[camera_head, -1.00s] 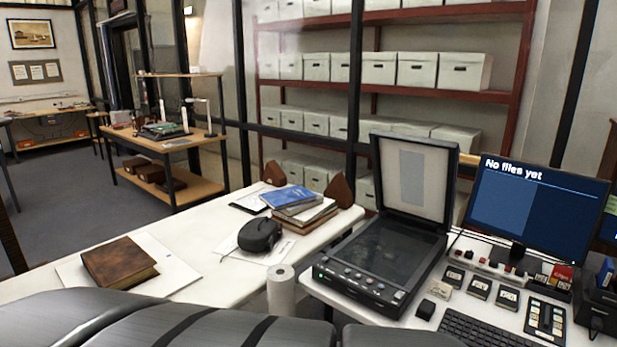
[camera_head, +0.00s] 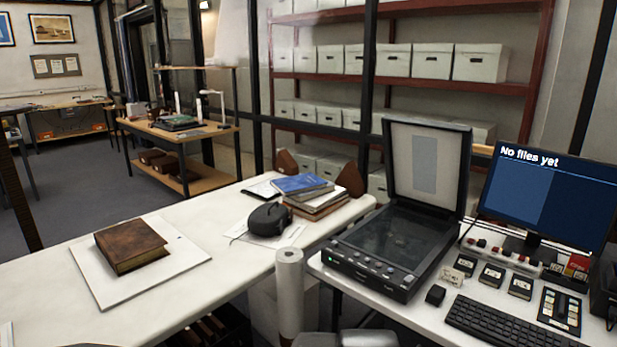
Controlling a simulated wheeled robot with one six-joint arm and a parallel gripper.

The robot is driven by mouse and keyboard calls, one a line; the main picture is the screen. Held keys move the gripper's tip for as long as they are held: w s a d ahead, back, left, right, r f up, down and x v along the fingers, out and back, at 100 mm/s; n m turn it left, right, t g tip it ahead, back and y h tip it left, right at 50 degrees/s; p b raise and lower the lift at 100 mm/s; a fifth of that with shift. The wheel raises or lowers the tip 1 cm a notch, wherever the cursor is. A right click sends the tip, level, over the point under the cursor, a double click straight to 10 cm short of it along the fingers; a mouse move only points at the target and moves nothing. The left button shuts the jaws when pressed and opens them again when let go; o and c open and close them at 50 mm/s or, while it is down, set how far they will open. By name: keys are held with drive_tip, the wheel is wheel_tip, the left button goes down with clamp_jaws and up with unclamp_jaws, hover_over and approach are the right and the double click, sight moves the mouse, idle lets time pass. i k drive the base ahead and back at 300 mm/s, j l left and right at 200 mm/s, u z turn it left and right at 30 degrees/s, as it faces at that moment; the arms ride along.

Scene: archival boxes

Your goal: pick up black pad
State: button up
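No thing is plainly a black pad. A rounded black object (camera_head: 267,219) lies on a paper on the white table, in front of a stack of books (camera_head: 316,197). A flat, dark-edged item (camera_head: 262,189) lies left of that stack; whether it is a pad cannot be told. A small black block (camera_head: 435,295) sits on the right desk beside the scanner (camera_head: 390,245). My gripper is not in view; only a grey part of my arm shows at the bottom edge.
A brown book (camera_head: 131,245) lies on a white board (camera_head: 190,254) on the left table. A white roll (camera_head: 289,290) stands upright at the gap between the tables. A monitor (camera_head: 545,195) and keyboard (camera_head: 510,325) occupy the right desk. The table's front left is mostly clear.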

sight(436, 295)
drive_tip(key=k, duration=0.35)
drive_tip(key=i+l+z, duration=0.15)
drive_tip(key=i+z, duration=0.2)
drive_tip(key=i, duration=1.1)
